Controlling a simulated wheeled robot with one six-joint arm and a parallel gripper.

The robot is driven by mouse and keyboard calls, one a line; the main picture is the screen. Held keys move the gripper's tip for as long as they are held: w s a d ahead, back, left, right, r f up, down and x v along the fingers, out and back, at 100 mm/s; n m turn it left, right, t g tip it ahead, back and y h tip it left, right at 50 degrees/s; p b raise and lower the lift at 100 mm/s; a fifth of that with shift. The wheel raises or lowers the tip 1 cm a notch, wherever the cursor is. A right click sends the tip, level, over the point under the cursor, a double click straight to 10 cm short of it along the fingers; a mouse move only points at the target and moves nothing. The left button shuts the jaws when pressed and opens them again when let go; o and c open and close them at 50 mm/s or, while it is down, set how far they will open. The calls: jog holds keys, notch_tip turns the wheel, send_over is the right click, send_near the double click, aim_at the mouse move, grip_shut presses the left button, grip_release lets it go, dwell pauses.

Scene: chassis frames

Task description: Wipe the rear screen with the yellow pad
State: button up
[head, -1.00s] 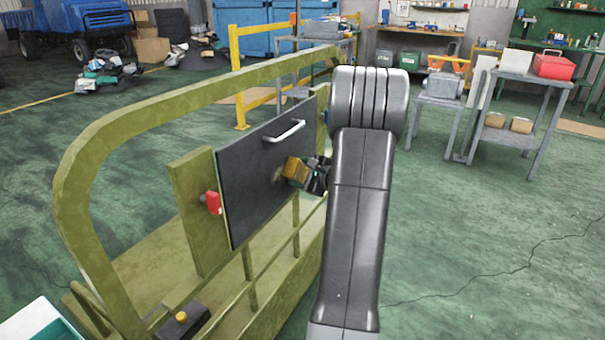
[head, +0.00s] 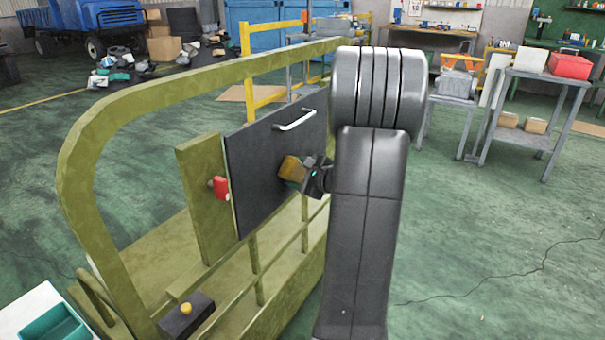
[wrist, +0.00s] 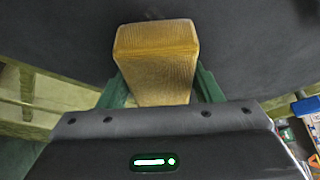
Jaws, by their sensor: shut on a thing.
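The rear screen (head: 262,182) is a dark flat panel with a white bar handle (head: 295,121) near its top edge, mounted on an olive frame. It also fills the upper part of the wrist view (wrist: 250,50). My gripper (head: 302,174) is shut on the yellow pad (head: 291,167), holding it at the right half of the screen, below the handle. In the wrist view the pad (wrist: 156,60) sits between the green fingers, its far end at the screen. I cannot tell whether it presses on the surface. The screen behind the pad is hidden.
Olive rails (head: 130,104) curve around the screen on the left and top. A red knob (head: 221,187) sits at its left edge. A black box with a yellow button (head: 186,308) and a white-edged green tray (head: 55,325) are at lower left.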

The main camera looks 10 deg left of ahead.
aim_at(292, 180)
jog(key=shift+s+a+b, duration=0.25)
jog(key=shift+s, duration=0.4)
jog(key=shift+s+a+b, duration=0.2)
jog(key=shift+s+b, duration=0.1)
jog(key=shift+s, duration=0.3)
jog(key=shift+s+a+b, duration=0.25)
jog(key=shift+s, duration=0.4)
jog(key=shift+s+d+b, duration=0.15)
jog(key=shift+s+d, duration=0.2)
jog(key=shift+d, duration=0.6)
jog(key=shift+s+d+b, duration=0.1)
jog(key=shift+s+d, duration=0.2)
jog(key=shift+d, duration=0.7)
jog(key=shift+s+d+b, duration=0.15)
jog(key=shift+s+d, duration=0.2)
jog(key=shift+d, duration=0.6)
jog(key=shift+d, duration=0.15)
jog(key=shift+s+d, duration=0.25)
jog(key=shift+d, duration=0.4)
jog(key=shift+s+d, duration=0.25)
jog(key=shift+d, duration=0.4)
